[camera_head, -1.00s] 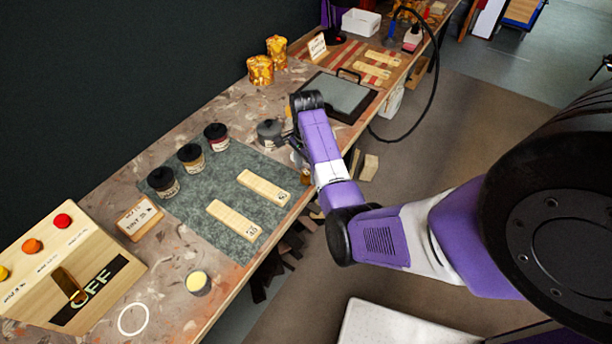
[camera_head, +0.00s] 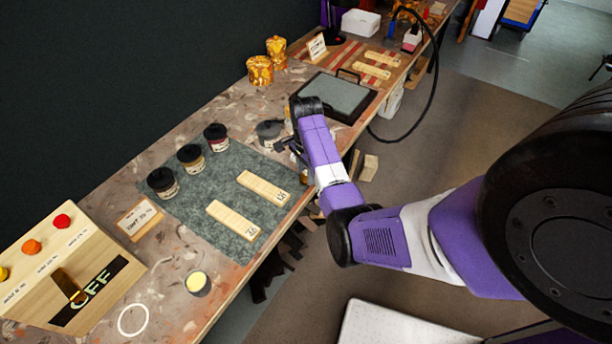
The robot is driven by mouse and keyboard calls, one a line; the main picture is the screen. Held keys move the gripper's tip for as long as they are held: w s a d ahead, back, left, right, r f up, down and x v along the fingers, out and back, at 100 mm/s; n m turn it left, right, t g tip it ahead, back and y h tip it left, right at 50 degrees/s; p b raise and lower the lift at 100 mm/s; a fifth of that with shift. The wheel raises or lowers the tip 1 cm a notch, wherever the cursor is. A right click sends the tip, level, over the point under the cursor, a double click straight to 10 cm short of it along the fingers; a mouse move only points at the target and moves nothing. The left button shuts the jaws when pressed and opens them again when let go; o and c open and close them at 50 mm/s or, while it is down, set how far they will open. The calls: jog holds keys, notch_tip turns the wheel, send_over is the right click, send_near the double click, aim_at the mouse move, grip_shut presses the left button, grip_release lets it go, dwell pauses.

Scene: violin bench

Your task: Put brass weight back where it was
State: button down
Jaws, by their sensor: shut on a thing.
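My gripper (camera_head: 283,145) is at the far right end of the green mat (camera_head: 205,205), beside a grey lidded jar (camera_head: 270,131). Its dark fingers show only partly behind my purple arm. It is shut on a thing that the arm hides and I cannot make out. I see no brass weight clearly anywhere. A white ring (camera_head: 133,320) is marked on the bare bench (camera_head: 170,318) at the near left, and it is empty.
Three dark-lidded jars (camera_head: 190,157) and two wooden strips (camera_head: 232,220) are on the mat. A small yellow-topped pot (camera_head: 198,283), a sign (camera_head: 138,218) and a switch box (camera_head: 62,270) reading OFF stand nearer. Gold canisters (camera_head: 260,70) and a grey plate (camera_head: 340,96) are farther back.

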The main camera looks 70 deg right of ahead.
aim_at(305, 172)
jog(key=shift+r, duration=0.1)
notch_tip(305, 172, up, 20)
jog(key=p, duration=0.5)
